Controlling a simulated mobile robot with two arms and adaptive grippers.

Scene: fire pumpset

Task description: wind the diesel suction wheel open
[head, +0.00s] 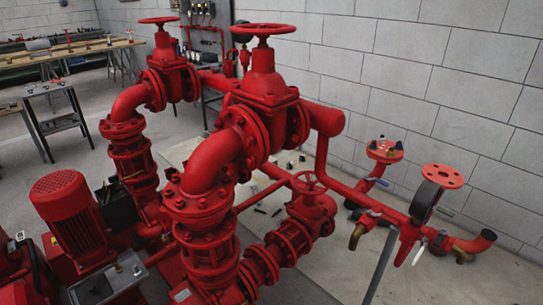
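Several red handwheels show in the head view. A large handwheel (262,30) sits level on top of a big red gate valve (264,82) near the centre. A second handwheel (159,20) tops a similar valve (172,75) farther back on the left. A smaller handwheel (310,183) sits lower, on a valve at centre right. I cannot tell from labels which one is the diesel suction wheel. Neither of my grippers is in view, and nothing is seen touching any wheel.
A red motor (70,213) with a grille top stands at the left. Thick red pipes fill the centre. A red flange (443,176) and hose outlets are at right by the grey block wall (450,70). Workbenches (70,60) stand at back left. Small loose parts lie on the floor.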

